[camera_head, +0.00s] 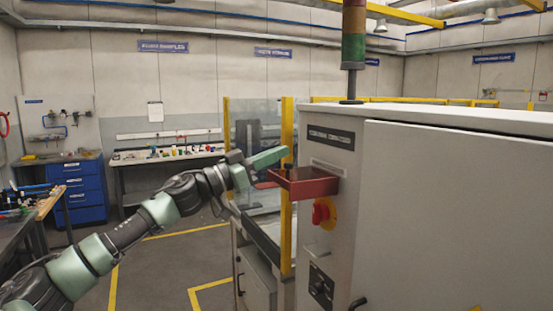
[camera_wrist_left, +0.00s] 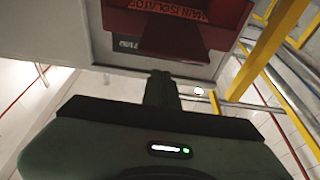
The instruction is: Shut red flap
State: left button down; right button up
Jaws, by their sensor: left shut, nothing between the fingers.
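The red flap (camera_head: 308,187) stands out from the narrow end face of the grey cabinet, above a red knob on a yellow plate. It is not flush with the face. In the left wrist view the red part (camera_wrist_left: 172,35) fills the top, with partly cut-off lettering and a tongue-like piece pointing down. My left gripper (camera_head: 280,155) is shut and empty, level with the flap's upper edge and just left of the cabinet face. Its shut fingers (camera_wrist_left: 162,88) show below the red part in the wrist view. I cannot tell whether they touch it. My right gripper is out of view.
The grey cabinet (camera_head: 450,200) fills the right side. A yellow post (camera_head: 287,230) and a clear guard panel stand close behind my left gripper. The red knob (camera_head: 322,212) sticks out below the flap. A workbench (camera_head: 165,157) stands at the back; the floor left of the cabinet is open.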

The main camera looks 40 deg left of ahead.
pick_arm(q)
jog(key=shift+a+f, duration=0.1)
jog(key=shift+f, duration=0.75)
